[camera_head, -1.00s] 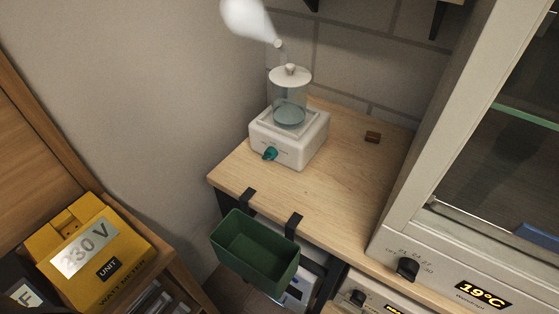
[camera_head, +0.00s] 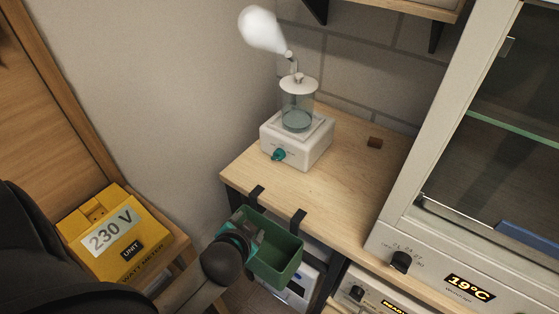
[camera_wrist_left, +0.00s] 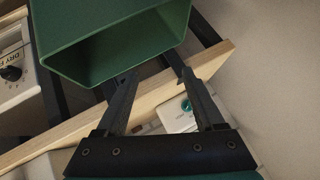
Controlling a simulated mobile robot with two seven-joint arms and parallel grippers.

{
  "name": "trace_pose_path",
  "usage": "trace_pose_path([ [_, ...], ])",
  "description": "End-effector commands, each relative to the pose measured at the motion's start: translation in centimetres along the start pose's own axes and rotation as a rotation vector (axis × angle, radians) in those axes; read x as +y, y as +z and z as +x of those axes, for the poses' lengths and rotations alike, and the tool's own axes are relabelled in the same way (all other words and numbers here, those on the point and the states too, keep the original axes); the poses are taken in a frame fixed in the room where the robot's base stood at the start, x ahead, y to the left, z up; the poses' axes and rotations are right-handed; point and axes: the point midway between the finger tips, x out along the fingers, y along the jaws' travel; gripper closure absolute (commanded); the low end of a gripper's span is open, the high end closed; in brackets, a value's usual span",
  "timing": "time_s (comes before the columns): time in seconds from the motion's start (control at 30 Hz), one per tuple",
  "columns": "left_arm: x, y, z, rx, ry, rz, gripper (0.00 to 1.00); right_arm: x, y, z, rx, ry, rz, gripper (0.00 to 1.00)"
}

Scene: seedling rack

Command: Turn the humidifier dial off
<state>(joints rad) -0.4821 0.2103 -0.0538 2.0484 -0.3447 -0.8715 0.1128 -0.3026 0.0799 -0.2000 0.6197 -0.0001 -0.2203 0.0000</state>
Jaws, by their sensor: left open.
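The white humidifier (camera_head: 297,143) stands on the wooden bench top at the wall, with a clear tank and a plume of mist at its nozzle. Its teal dial (camera_head: 278,154) is on the front face. In the left wrist view, the humidifier (camera_wrist_left: 178,120) and its teal dial (camera_wrist_left: 186,105) show between the fingers, beyond the bench edge. My left gripper (camera_head: 252,236) is in front of the green bin, below and in front of the dial and apart from it. In the left wrist view the gripper (camera_wrist_left: 157,74) is open and empty. My right gripper is not in view.
The green bin (camera_head: 287,268) hangs from the bench's front edge by black hooks, close to my left gripper. A glass-fronted cabinet (camera_head: 395,190) stands at the right. A yellow watt meter (camera_head: 80,237) is at the left. The bench (camera_head: 340,190) is mostly clear; a small brown block (camera_head: 375,142) lies there.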

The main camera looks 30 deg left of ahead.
Motion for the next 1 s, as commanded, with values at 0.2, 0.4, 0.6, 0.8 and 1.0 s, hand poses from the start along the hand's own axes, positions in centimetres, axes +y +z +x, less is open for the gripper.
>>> trace_pose_path([
  [0.2, -4.7, -4.1, 1.9, 0.249, -0.140, 0.155, 0.30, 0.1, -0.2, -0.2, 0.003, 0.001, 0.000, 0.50],
  [0.4, -6.3, -6.9, 2.5, 0.434, -0.180, 0.311, 0.30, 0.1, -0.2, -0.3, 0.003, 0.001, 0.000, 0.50],
  [0.6, -6.5, -7.9, 2.7, 0.512, -0.177, 0.388, 0.30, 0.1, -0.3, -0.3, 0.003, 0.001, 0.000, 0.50],
  [0.8, -6.5, -8.7, 3.8, 0.519, -0.177, 0.395, 0.30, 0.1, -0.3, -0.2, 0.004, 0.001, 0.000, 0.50],
  [1.0, -6.7, -10.2, 6.4, 0.518, -0.178, 0.393, 0.30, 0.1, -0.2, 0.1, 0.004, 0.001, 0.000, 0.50],
])
